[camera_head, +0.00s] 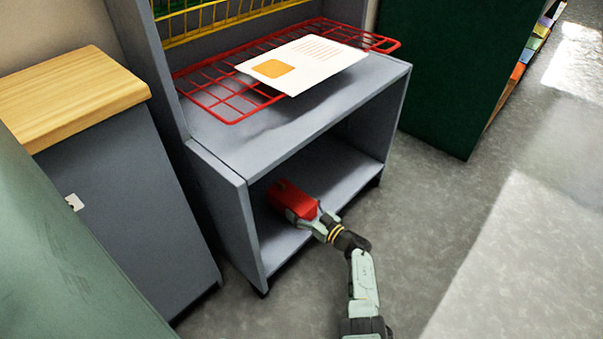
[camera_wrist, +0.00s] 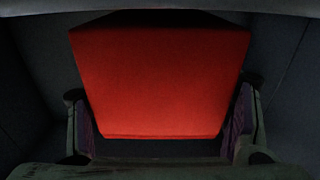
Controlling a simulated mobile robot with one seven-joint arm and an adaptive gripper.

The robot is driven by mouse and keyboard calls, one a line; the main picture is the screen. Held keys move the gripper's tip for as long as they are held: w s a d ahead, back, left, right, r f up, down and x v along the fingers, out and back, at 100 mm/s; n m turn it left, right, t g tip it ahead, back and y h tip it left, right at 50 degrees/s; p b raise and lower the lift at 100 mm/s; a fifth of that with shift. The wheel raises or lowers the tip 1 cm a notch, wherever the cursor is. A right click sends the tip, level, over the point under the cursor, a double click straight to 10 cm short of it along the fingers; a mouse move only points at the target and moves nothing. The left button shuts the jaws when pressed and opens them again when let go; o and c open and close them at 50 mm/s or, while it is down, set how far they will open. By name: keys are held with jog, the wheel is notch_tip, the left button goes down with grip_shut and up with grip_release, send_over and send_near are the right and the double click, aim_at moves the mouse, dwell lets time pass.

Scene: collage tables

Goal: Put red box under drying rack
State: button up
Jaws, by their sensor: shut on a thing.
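The red box (camera_head: 291,199) is in the lower compartment of the grey rack unit (camera_head: 228,205), near its left side, in the head view. My gripper (camera_head: 313,215) reaches in from the front and is shut on the box. In the wrist view the red box (camera_wrist: 160,80) fills the middle, with a finger of my gripper (camera_wrist: 163,130) on each side. The red wire drying rack (camera_head: 225,105) lies on the unit's upper surface, above that compartment. I cannot tell whether the box touches the lower shelf.
A white sheet with an orange patch (camera_head: 305,62) lies on the red rack. A grey cabinet with a wooden top (camera_head: 75,92) stands at left, a dark green panel (camera_head: 450,70) at right. The lower shelf (camera_head: 340,168) is clear to the right of the box.

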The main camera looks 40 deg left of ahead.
jog(key=shift+f, duration=0.35)
jog(key=o, duration=1.2)
jog(key=shift+f, duration=0.15)
jog(key=shift+r, duration=0.25)
jog(key=s+d+p, duration=0.1)
jog(key=d+p, duration=0.2)
jog(key=d, duration=0.9)
jog(key=shift+f, duration=0.15)
jog(key=shift+p, duration=0.3)
